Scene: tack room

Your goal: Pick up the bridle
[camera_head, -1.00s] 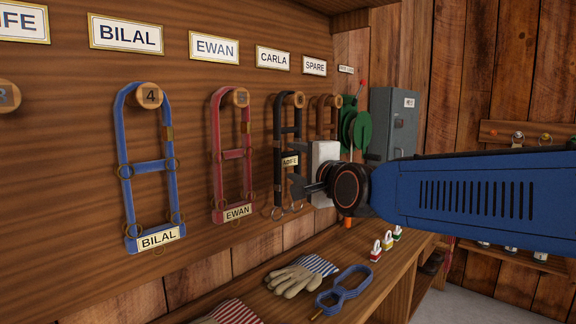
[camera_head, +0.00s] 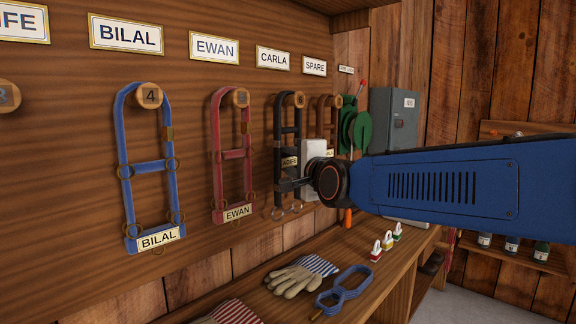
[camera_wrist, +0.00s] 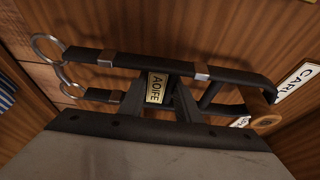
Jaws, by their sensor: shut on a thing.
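A black bridle (camera_head: 278,150) with brown bands and metal rings hangs on a wooden peg (camera_head: 297,99) under the CARLA sign (camera_head: 273,58). Its tag reads AOIFE (camera_wrist: 157,88). My gripper (camera_head: 288,185) reaches in from the right and is shut on the black bridle, close to the tag. In the wrist view the bridle (camera_wrist: 240,74) lies across the picture with the fingers (camera_wrist: 172,100) at its middle. The bridle's top loop is still round the peg. My gripper partly hides its right strap in the head view.
A blue bridle (camera_head: 123,150) tagged BILAL and a red bridle (camera_head: 217,160) tagged EWAN hang to the left. A brown bridle (camera_head: 322,115) hangs close behind on the right. Below, a bench holds gloves (camera_head: 297,277), a blue looped item (camera_head: 345,290) and small padlocks.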

